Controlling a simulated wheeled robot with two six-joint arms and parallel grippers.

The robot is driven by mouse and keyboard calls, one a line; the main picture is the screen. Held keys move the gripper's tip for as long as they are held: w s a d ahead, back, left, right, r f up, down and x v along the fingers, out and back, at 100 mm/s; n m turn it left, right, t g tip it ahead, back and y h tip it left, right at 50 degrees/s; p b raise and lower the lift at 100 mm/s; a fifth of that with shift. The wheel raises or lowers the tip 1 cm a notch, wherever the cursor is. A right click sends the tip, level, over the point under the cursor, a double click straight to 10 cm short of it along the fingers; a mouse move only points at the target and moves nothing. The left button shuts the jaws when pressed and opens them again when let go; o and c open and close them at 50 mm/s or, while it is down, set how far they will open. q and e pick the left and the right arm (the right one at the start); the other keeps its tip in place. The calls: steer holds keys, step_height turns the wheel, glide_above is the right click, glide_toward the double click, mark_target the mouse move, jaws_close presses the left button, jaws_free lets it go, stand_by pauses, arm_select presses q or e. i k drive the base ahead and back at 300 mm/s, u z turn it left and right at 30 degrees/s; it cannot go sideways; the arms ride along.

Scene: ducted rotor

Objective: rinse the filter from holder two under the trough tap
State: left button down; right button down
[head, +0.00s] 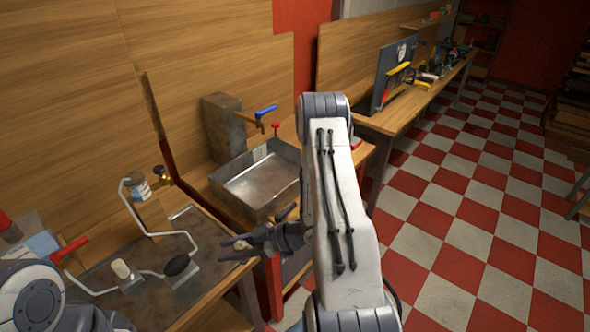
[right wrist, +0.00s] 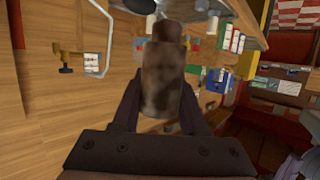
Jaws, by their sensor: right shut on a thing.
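My right gripper (head: 232,248) is shut on a dirty filter (right wrist: 162,80), a brown, mottled cylinder standing between the fingers in the right wrist view. The trough looks empty. The tap (head: 259,123), with a blue lever, stands over the trough's back. I cannot tell which holder is number two. My left gripper is not in view.
A bench at left bears a bent white tube (head: 131,212), a jar (head: 138,186), a pale cylinder (head: 122,270) and a black knob (head: 177,265). A small red handle (head: 275,126) stands by the tap. A further bench with tools runs back right; the checkered floor (head: 450,200) is clear.

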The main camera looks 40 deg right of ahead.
mark_target(259, 114)
steer(key=z, duration=2)
steer(key=i, duration=1.5)
steer(key=u, duration=1.75)
